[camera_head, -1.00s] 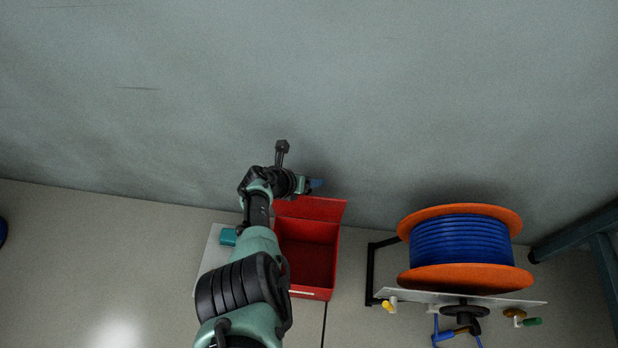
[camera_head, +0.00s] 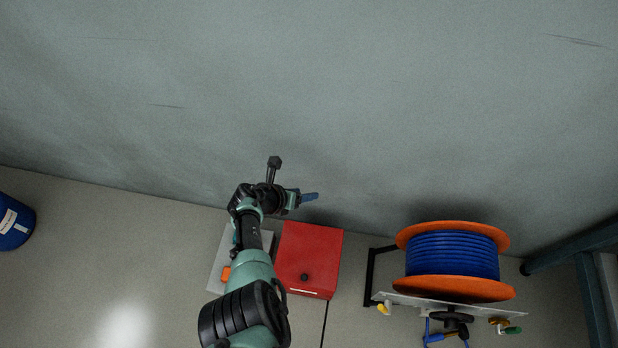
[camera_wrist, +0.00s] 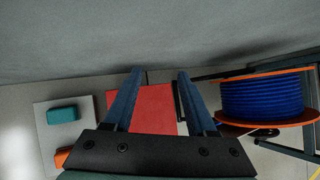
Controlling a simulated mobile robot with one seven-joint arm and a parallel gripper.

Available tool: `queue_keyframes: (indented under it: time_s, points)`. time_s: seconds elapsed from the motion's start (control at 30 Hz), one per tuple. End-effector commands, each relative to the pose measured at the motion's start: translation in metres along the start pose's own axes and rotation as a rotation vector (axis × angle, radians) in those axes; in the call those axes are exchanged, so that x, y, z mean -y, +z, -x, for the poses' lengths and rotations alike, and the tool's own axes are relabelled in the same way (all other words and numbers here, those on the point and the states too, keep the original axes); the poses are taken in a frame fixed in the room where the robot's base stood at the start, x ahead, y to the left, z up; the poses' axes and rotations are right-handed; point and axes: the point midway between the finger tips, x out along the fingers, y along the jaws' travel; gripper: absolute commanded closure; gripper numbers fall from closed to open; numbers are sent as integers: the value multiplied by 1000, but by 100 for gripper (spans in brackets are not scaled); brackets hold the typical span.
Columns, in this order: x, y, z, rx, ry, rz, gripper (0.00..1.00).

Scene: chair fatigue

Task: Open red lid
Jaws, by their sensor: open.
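The red lid (camera_head: 311,245) lies shut on top of the red box (camera_head: 312,293), with a dark round knob (camera_head: 305,277) near its front edge. My gripper (camera_head: 312,197) is beyond the back edge of the lid, near the wall, with its blue fingers pointing right. In the wrist view, the fingers of my gripper (camera_wrist: 160,72) stand apart with nothing between their tips. The red lid (camera_wrist: 155,105) shows behind and between them, partly covered by the gripper body. The knob is not visible in the wrist view.
A pale plate (camera_wrist: 88,112) with a teal block (camera_wrist: 62,115) and an orange block (camera_wrist: 63,157) lies left of the box. A cable reel (camera_head: 452,255) on a frame stands to the right. The grey wall (camera_head: 330,90) runs behind. A blue drum (camera_head: 14,222) is far left.

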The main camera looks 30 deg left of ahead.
Motion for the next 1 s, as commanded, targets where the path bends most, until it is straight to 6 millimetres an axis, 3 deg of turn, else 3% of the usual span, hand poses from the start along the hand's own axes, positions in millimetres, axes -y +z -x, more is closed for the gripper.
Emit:
queue_keyframes:
  time_s: [0.03, 0.3, 1.0]
  points:
    - [2, 3, 13, 0, 1, 1, 43]
    - [0, 1, 38, -1, 1, 1, 43]
    - [0, -1, 41, -1, 0, 0, 43]
